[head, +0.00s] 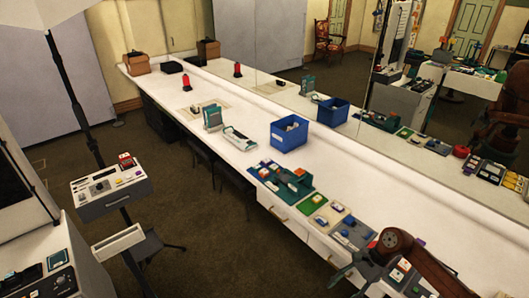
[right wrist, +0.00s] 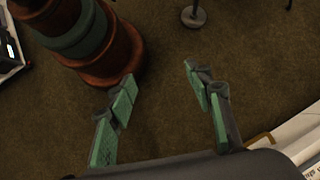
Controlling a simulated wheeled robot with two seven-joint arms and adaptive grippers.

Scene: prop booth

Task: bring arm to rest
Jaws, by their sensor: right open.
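My right gripper (right wrist: 160,80) shows in the right wrist view with its two green-padded fingers spread apart. Nothing is between them; only brown carpet (right wrist: 165,125) shows below. In the head view my reddish-brown right arm (head: 392,241) comes in at the lower right, at the near end of the long white table (head: 345,165). My left arm and gripper are not in view.
The table carries a blue bin (head: 289,134), a teal tray (head: 281,180) and several small items near the arm. A mirror runs along its back. A grey stand (head: 111,191) is on the left, with open carpet between. A round metal base (right wrist: 193,17) stands on the floor.

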